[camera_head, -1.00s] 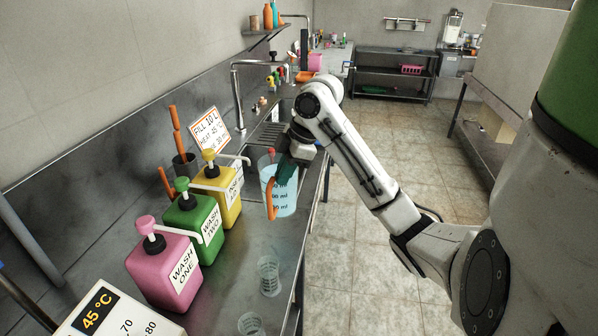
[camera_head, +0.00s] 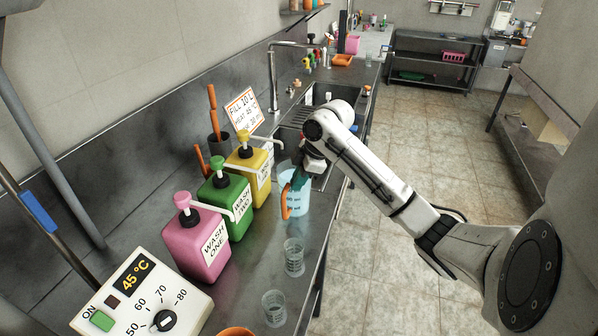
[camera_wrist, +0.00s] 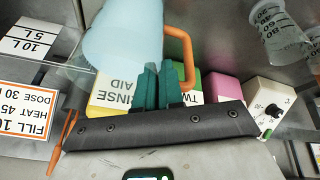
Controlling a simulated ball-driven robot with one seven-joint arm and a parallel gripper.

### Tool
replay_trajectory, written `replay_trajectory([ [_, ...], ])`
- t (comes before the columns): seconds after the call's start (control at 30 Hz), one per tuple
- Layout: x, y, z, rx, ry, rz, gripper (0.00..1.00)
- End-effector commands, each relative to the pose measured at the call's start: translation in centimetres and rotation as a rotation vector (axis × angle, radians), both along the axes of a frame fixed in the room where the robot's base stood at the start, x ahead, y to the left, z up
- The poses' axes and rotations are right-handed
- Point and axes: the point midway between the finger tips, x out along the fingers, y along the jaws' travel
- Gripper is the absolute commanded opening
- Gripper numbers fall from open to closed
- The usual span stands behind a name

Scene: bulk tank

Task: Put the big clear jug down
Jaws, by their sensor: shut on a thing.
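The big clear jug (camera_head: 296,198) has an orange handle, dark markings and a bluish look. It is at the steel counter by the sink edge, in front of the yellow jug-shaped dispenser. In the wrist view the jug (camera_wrist: 125,35) fills the upper middle, with its orange handle at its right. My gripper (camera_head: 299,178) has green fingers and is shut on the jug; the fingers (camera_wrist: 158,88) also show in the wrist view, beside the handle. I cannot tell whether the jug's base touches the counter.
Pink (camera_head: 196,244), green (camera_head: 229,207) and yellow (camera_head: 250,172) pump dispensers line the wall side. Two small clear beakers (camera_head: 293,258) (camera_head: 274,308) stand nearer me. A heater control box (camera_head: 142,292) is at front left. The sink (camera_head: 322,95) lies beyond the jug.

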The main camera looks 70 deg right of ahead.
Motion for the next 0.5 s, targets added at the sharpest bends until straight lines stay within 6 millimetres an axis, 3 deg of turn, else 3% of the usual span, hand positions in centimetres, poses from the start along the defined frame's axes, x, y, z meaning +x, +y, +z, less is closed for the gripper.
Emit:
replay_trajectory([
  [0.33, 0.04, -0.07, -0.13, -0.003, -0.004, -0.001, 0.0],
  [0.37, 0.01, 0.0, -0.31, 0.0, -0.001, 0.0, 0.08],
  [0.5, -0.01, -0.02, -0.23, -0.001, -0.001, 0.0, 0.21],
])
